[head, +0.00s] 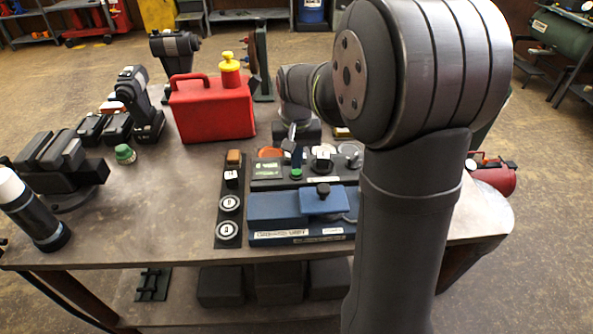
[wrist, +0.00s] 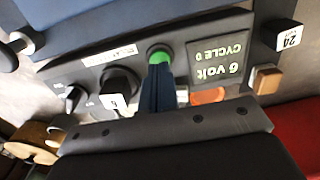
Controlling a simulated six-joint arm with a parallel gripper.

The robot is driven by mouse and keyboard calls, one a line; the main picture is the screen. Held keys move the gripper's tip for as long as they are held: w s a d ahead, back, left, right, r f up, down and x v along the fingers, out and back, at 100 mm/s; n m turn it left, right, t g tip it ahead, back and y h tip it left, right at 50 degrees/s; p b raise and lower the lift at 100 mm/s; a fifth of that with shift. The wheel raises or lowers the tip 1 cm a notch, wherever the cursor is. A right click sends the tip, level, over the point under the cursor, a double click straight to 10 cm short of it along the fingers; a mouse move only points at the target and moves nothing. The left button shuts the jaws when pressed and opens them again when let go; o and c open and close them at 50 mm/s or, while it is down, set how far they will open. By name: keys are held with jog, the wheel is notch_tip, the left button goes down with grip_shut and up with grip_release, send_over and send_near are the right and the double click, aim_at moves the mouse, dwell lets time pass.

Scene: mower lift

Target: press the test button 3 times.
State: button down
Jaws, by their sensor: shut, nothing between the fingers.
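A round green button (head: 297,173) sits on the dark panel (head: 270,184) of a test unit on the bench. The green button (wrist: 160,55) also shows in the wrist view, beside a display (wrist: 219,60) that reads upside down "6 volt CYCLE 0". No label naming it as the test button is legible. My gripper (head: 294,157) is shut and empty, its tips just over the green button. In the wrist view my gripper (wrist: 158,72) covers the button's near edge. I cannot tell whether the tips touch it.
Black knobs (wrist: 121,86) and an orange disc (wrist: 207,95) flank the button. A blue unit (head: 288,207) stands in front, and a strip of switches (head: 229,205) to its left. A red fuel can (head: 211,110) stands behind left. Bare bench (head: 150,215) lies left.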

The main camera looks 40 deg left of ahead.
jog(key=shift+f, duration=1)
jog(key=shift+r, duration=2.25)
jog(key=shift+f, duration=1.2)
jog(key=shift+f, duration=1.1)
dwell(0.5)
jog(key=shift+r, duration=2.3)
